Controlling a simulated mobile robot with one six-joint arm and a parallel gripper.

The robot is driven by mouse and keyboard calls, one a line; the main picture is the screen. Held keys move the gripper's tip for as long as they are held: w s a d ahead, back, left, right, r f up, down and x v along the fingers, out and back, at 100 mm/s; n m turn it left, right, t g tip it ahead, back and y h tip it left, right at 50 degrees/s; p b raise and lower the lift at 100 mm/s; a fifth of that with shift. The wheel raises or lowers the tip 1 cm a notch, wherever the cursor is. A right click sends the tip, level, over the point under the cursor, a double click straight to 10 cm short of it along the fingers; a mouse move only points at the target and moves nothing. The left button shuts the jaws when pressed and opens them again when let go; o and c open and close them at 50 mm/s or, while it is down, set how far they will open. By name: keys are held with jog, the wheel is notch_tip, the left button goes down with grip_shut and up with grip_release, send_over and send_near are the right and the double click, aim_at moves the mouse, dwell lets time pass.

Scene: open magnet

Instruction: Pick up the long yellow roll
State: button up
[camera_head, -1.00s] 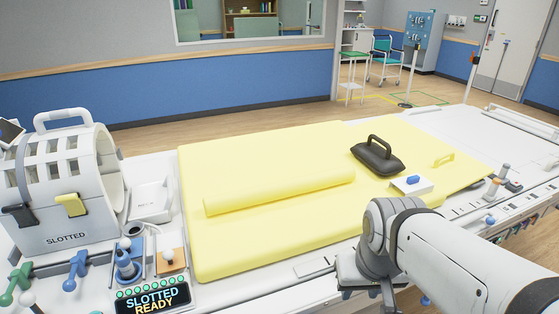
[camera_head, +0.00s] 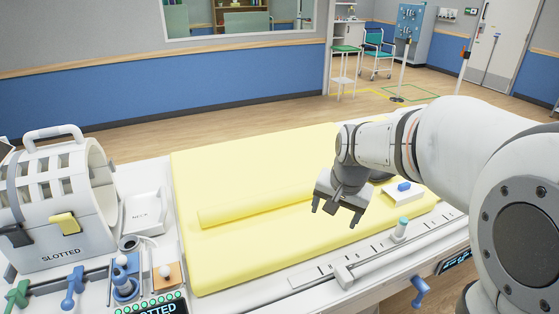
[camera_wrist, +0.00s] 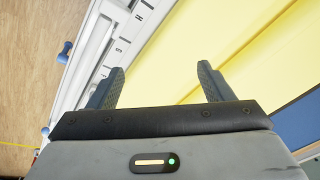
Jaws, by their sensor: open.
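The long yellow roll (camera_head: 255,205) lies across the yellow mattress (camera_head: 215,262) in the head view. Its right end is hidden behind my gripper and arm. My gripper (camera_head: 335,215) is open and empty, pointing down, at the roll's right end and towards the mattress's near edge. In the wrist view my two fingers (camera_wrist: 160,85) are spread with nothing between them. Yellow surfaces fill the right of that view, and a long yellow strip (camera_wrist: 205,50) runs diagonally there, apparently the roll.
A white slotted coil (camera_head: 60,200) with a handle stands at the left. A dark handled object is mostly hidden behind my arm. A rail (camera_head: 375,262) runs along the table's near edge.

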jog(key=w+d+f+m+p, duration=0.15)
jog(key=w+m+p, duration=0.25)
jog(key=w, duration=0.8)
jog(key=w+f+m+p, duration=0.3)
jog(key=w+m, duration=0.1)
jog(key=w, duration=0.8)
jog(key=shift+t+y, duration=0.3)
jog(key=shift+y, duration=0.1)
jog(key=p+x, duration=0.3)
jog(key=x, duration=0.4)
jog(key=shift+w+a, duration=0.1)
jog(key=shift+w+f, duration=0.1)
jog(key=shift+f, duration=0.25)
jog(key=c, duration=1.1)
